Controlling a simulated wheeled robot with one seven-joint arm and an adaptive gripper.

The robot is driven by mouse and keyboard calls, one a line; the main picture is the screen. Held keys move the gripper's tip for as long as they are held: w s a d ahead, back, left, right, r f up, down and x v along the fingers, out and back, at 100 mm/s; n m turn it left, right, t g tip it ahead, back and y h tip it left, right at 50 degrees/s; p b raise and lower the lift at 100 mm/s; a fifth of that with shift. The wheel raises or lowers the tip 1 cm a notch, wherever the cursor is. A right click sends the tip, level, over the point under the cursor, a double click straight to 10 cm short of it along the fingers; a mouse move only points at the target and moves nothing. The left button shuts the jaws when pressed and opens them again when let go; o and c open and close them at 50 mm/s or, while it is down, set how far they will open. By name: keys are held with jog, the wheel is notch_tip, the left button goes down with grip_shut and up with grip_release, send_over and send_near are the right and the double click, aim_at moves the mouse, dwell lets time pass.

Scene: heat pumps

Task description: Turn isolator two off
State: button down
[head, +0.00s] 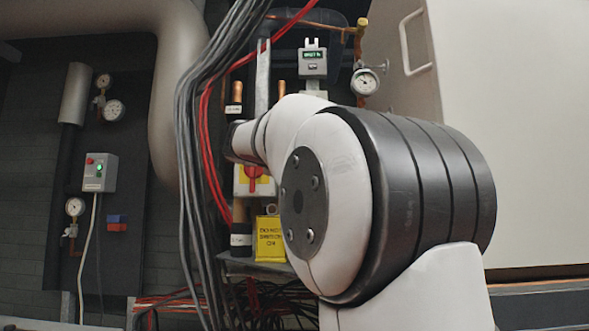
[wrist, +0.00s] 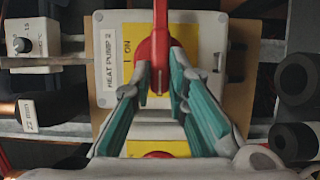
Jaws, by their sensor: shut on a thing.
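Isolator two is a pale box (wrist: 212,40) labelled "HEAT PUMP 2" in the wrist view. It has a yellow plate (wrist: 135,38) marked "I ON" and a red handle (wrist: 161,32). The handle stands upright in the picture, beside the "I ON" mark. My gripper (wrist: 164,82) has its two green-padded fingers on either side of the handle's lower part, shut on it. The fingers hide part of the plate. In the head view my arm hides the gripper, and a red handle on a yellow plate (head: 254,180) shows left of the arm.
In the wrist view a small knob box (wrist: 28,42) is at the left and black round fittings (wrist: 297,140) are at the right. In the head view red and grey cables (head: 190,150) hang left of my arm. A yellow sign (head: 270,240) stands below the red handle.

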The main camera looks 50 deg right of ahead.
dwell(0.3)
jog(key=c, duration=1.6)
grip_release()
jog(key=shift+o, duration=0.2)
jog(key=v, duration=1.2)
jog(key=shift+f, duration=0.1)
